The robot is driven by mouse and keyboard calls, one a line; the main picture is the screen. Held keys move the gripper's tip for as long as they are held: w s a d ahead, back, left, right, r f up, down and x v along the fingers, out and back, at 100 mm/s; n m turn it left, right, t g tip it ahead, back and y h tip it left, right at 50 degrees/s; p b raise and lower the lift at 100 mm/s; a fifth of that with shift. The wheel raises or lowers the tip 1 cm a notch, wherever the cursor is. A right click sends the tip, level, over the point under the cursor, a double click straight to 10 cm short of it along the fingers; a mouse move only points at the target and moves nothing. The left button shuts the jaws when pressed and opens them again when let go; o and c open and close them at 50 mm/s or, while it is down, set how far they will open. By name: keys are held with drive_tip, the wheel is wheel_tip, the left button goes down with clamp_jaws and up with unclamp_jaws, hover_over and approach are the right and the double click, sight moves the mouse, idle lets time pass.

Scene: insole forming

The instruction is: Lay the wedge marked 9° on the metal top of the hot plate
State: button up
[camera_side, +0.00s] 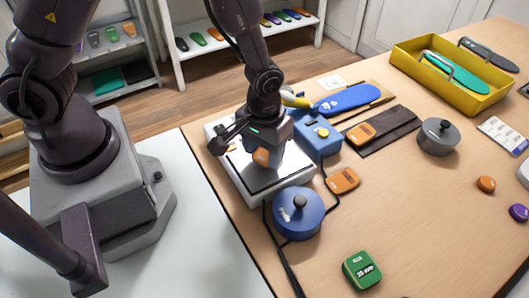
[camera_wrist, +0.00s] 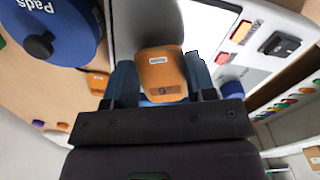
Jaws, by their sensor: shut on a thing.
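The orange wedge marked 9° (camera_wrist: 162,70) is between the two blue fingers of my gripper (camera_wrist: 161,82). The gripper is shut on it, and the label and 9 mark face the wrist camera. In the side view the wedge (camera_side: 261,156) shows under my gripper (camera_side: 264,160), over the metal top (camera_side: 281,176) of the white hot plate (camera_side: 272,195). The metal top also shows beyond the wedge in the wrist view (camera_wrist: 139,22). I cannot tell whether the wedge touches the metal. The fingers hide part of the plate.
A blue round pot (camera_side: 298,216) stands close in front of the hot plate, and a blue box (camera_side: 317,143) behind it. Other orange pieces lie on the table (camera_side: 343,180) and on a dark mat (camera_side: 361,132). A dark cable runs near the pot.

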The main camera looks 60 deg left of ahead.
drive_tip(key=shift+f, duration=0.75)
drive_tip(key=shift+f, duration=0.15)
drive_tip(key=o, duration=0.9)
